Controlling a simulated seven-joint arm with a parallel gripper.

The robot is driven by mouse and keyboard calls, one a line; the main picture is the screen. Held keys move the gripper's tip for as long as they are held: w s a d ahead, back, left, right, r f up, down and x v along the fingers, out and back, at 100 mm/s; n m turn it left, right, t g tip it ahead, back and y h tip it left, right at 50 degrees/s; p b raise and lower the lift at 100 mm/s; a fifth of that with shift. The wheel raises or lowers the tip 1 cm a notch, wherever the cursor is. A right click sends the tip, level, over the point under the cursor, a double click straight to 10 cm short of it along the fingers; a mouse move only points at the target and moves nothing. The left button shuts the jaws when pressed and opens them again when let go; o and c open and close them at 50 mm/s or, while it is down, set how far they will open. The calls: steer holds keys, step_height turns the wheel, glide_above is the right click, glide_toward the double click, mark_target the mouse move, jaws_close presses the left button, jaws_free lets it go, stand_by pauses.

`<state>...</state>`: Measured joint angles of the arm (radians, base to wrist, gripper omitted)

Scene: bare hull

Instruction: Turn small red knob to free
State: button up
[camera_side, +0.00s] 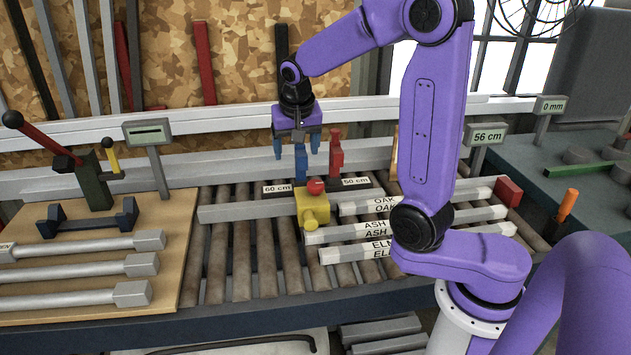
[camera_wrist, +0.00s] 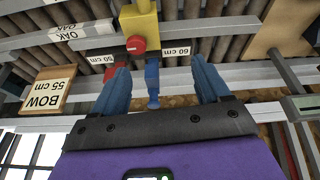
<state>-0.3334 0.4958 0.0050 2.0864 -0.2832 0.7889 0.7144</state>
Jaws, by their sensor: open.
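The small red knob (camera_side: 316,187) sits on a yellow block (camera_side: 312,208) on the rail over the rollers. In the wrist view the round red knob (camera_wrist: 136,44) shows on the yellow block (camera_wrist: 139,20), just beyond the fingertips. My gripper (camera_side: 297,148) points down with its two blue fingers apart and empty, above and behind the knob, not touching it. In the wrist view my gripper (camera_wrist: 159,65) frames a blue upright piece (camera_wrist: 152,82) between its fingers. That blue piece (camera_side: 300,164) stands behind the yellow block in the side view.
A red upright piece (camera_side: 336,160) stands right of the blue one. Labels "60 cm" (camera_side: 277,188) and "50 cm" (camera_side: 356,182) flank the block. Marked bars, one reading OAK (camera_side: 384,203), lie at right. A board (camera_side: 100,260) with metal bars lies left.

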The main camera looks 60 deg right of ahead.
steer(key=d+m, duration=0.2)
steer(key=d, duration=0.2)
steer(key=m+h, duration=0.1)
glide_toward(316, 183)
steer(key=x, duration=0.8)
steer(key=shift+w+f, duration=0.1)
steer(key=shift+f, duration=0.15)
steer(key=c, duration=1.1)
